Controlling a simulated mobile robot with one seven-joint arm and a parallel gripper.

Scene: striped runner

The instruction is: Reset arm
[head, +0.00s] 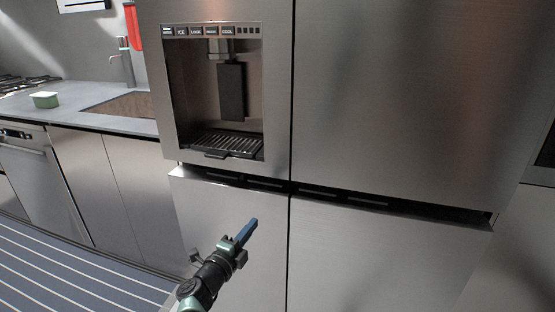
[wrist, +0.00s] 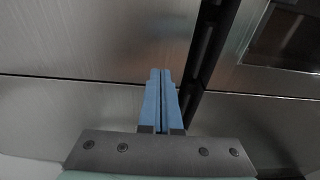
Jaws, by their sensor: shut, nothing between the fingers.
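My gripper (head: 250,226) is in front of a large steel fridge (head: 400,90), low in the head view and near the seam between its lower doors. In the wrist view my gripper (wrist: 160,72) shows two blue fingers pressed together, with nothing between them. The fingers point toward the fridge front. I cannot tell how far the fingertips are from the steel, but no contact is clear.
The fridge has a water and ice dispenser (head: 222,95) in its upper left door. At left are a counter (head: 80,97) with a small green-sided container (head: 45,99), a sink and faucet (head: 127,65), a dishwasher (head: 30,165) and a striped runner (head: 60,270).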

